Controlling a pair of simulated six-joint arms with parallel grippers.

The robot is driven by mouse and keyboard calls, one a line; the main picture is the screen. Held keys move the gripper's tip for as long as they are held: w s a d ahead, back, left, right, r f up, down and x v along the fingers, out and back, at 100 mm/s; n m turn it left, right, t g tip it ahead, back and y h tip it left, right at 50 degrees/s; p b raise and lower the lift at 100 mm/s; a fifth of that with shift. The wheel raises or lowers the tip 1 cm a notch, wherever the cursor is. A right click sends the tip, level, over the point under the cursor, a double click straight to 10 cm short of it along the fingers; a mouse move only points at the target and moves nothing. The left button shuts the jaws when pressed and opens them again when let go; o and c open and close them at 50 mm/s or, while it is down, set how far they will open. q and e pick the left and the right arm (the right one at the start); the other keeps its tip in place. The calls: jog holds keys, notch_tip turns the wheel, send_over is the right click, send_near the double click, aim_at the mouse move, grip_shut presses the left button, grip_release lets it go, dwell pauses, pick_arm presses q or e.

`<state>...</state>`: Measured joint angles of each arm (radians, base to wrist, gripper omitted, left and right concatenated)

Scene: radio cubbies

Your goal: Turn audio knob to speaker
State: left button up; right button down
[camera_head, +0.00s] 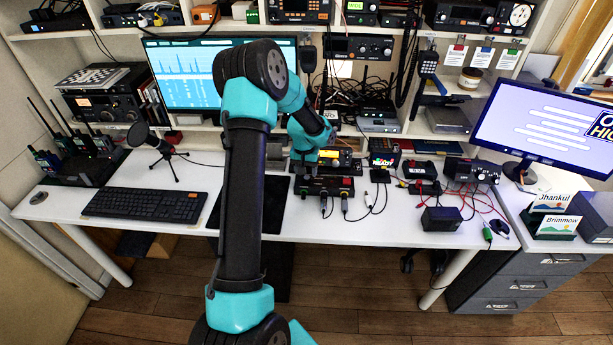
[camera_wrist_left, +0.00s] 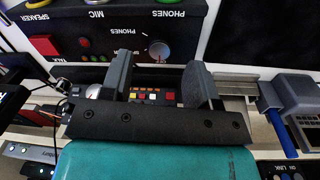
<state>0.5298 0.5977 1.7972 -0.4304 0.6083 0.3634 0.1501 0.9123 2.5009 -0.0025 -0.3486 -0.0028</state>
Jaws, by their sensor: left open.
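The black audio control box (camera_head: 328,187) sits on the desk with cables at its front edge. It fills the top left of the left wrist view (camera_wrist_left: 60,20), with SPEAKER, MIC and PHONES lettering upside down. Its audio knob (camera_wrist_left: 158,49), grey and round, is beside a small PHONES label; its exact setting is hard to read. My left gripper (camera_head: 304,166) is over the box's back left part. In the left wrist view my left gripper (camera_wrist_left: 160,64) is open, its two dark fingers apart with the knob visible beyond the gap, apparently not touched. My right gripper is out of view.
A radio with a lit yellow display (camera_head: 335,158) stands just behind the box. A small READY display (camera_head: 383,160) and a power supply with red wires (camera_head: 471,170) are to the right. A keyboard (camera_head: 145,204) and a microphone (camera_head: 150,142) are at left.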

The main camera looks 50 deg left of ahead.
aim_at(307, 177)
pick_arm(q)
jog(key=shift+d+f, duration=0.1)
jog(key=shift+f, duration=1.5)
jog(key=c, duration=0.9)
